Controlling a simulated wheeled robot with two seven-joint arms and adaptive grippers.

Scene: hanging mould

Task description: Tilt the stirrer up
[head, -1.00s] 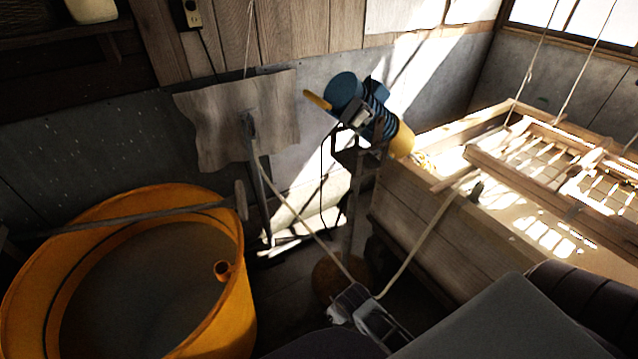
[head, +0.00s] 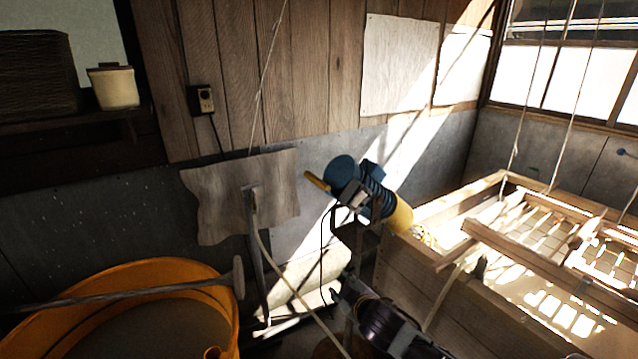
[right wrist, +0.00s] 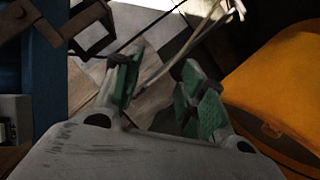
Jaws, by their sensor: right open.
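The stirrer (head: 370,198) is in the middle of the head view. It has a blue ribbed motor body, a yellow handle (head: 317,182) at its upper left and a yellow guard (head: 399,217) at its lower right end, beside the wooden vat. It sits slanted on a dark metal stand (head: 357,240). My right gripper (head: 341,289) is below the stirrer, apart from it. In the right wrist view the gripper's two green-padded fingers (right wrist: 166,92) are spread with nothing held between them. My left gripper is not in view.
The wooden vat (head: 412,272) with a hanging mould (head: 535,240) on ropes is at the right. An orange tub (head: 150,270) with a grey rod across it is at the lower left. A pale board (head: 215,205) stands by the wall, left of the stirrer.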

